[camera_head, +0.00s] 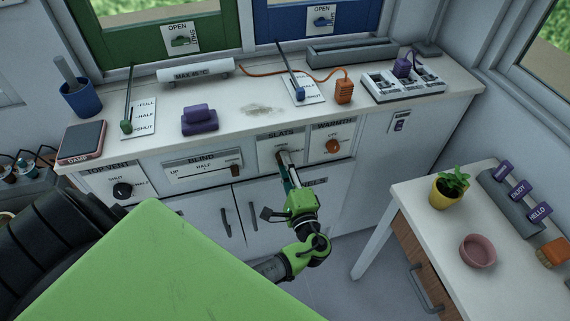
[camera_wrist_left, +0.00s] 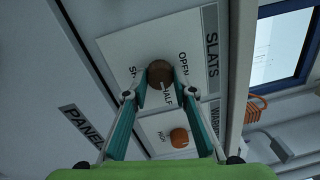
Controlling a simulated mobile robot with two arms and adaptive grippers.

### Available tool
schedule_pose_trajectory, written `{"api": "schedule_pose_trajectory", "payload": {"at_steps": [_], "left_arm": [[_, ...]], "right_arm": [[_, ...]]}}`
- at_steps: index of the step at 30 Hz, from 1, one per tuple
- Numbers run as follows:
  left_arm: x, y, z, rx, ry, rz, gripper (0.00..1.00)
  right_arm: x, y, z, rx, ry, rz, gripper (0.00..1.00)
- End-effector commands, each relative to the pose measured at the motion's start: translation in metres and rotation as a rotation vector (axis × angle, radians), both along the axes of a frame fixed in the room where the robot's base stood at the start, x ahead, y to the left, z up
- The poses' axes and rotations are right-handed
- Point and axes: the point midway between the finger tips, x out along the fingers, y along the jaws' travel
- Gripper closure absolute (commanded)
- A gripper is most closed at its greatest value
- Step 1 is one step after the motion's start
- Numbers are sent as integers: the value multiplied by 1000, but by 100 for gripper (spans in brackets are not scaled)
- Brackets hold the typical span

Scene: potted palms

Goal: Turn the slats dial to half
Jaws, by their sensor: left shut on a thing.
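The slats dial is a round brown knob on a white panel marked SLATS (camera_head: 281,135), on the front of the white counter. The dial (camera_wrist_left: 160,72) shows best in the left wrist view, with the words OPEN and HALF beside it and a third word partly covered. My left gripper (camera_head: 286,166) reaches up to the dial from below, and its two teal fingers (camera_wrist_left: 160,84) are shut on the knob's sides. I cannot tell exactly where the dial's pointer stands. My right gripper is not in view.
The orange warmth dial (camera_head: 332,147) is just right of the slats panel. The blind slider (camera_head: 235,170) and black top vent dial (camera_head: 122,190) are to the left. A side table (camera_head: 411,205) with a potted plant (camera_head: 450,188) stands at the right.

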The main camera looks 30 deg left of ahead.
Motion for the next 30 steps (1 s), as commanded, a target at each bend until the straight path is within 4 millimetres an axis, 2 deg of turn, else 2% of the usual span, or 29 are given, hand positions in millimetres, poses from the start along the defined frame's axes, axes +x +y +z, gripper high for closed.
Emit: {"api": "schedule_pose_trajectory", "payload": {"at_steps": [11,12,13,24,30], "left_arm": [[0,-1,0,2,3,-3,97],[0,-1,0,2,3,-3,65],[0,-1,0,2,3,-2,58],[-1,-2,-1,0,2,-1,58],[-18,-22,-3,-2,5,-2,58]], "right_arm": [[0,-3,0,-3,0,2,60],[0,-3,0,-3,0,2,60],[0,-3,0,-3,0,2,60],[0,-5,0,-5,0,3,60],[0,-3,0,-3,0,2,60]]}}
